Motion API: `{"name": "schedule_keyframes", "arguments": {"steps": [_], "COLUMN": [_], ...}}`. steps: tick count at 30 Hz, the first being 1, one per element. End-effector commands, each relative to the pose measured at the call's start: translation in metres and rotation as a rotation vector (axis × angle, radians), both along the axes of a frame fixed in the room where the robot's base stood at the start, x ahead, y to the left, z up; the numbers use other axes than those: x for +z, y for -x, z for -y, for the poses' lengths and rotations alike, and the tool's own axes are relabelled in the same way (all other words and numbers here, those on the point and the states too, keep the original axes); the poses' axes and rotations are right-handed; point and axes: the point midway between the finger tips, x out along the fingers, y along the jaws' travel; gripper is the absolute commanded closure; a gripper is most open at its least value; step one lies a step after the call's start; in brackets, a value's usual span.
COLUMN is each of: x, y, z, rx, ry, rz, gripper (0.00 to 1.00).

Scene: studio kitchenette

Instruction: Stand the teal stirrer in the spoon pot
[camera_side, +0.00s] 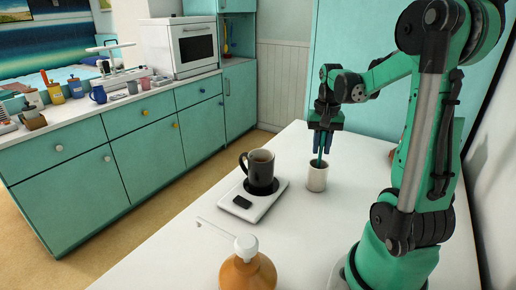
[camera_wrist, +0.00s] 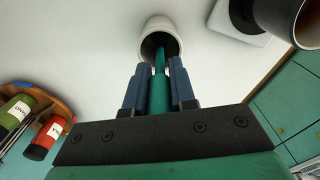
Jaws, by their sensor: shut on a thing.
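My gripper (camera_side: 322,142) points down above the white spoon pot (camera_side: 317,180) and is shut on the teal stirrer (camera_side: 320,161). The stirrer is upright, and its lower end reaches the pot's mouth. In the wrist view the stirrer (camera_wrist: 159,90) runs between my blue fingers (camera_wrist: 160,75), and its far end lies within the dark opening of the spoon pot (camera_wrist: 170,27). I cannot tell whether its tip touches the pot's bottom.
Left of the pot, a dark mug (camera_side: 260,170) stands on a white scale (camera_side: 272,196). An orange bottle (camera_side: 247,272) is at the front edge. Two bottles, green (camera_wrist: 14,116) and red (camera_wrist: 45,138), stand on a wooden tray in the wrist view. White tabletop around the pot is clear.

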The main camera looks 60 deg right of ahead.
Motion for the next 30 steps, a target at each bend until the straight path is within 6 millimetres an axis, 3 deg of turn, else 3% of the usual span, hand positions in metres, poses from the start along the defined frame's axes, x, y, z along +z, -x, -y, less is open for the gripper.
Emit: {"name": "schedule_keyframes", "arguments": {"steps": [13,14,17,30], "x": [-0.0081,-0.0081,-0.0078,0.0004], "y": [0.0,0.0,0.0,0.0], "z": [-0.0001,-0.0001,-0.0001,0.0001], "rx": [0.0,0.0,0.0,0.0], "ry": [0.0,0.0,0.0,0.0], "rz": [0.0,0.0,0.0,0.0], "gripper": [1.0,0.74,0.48,0.48]}}
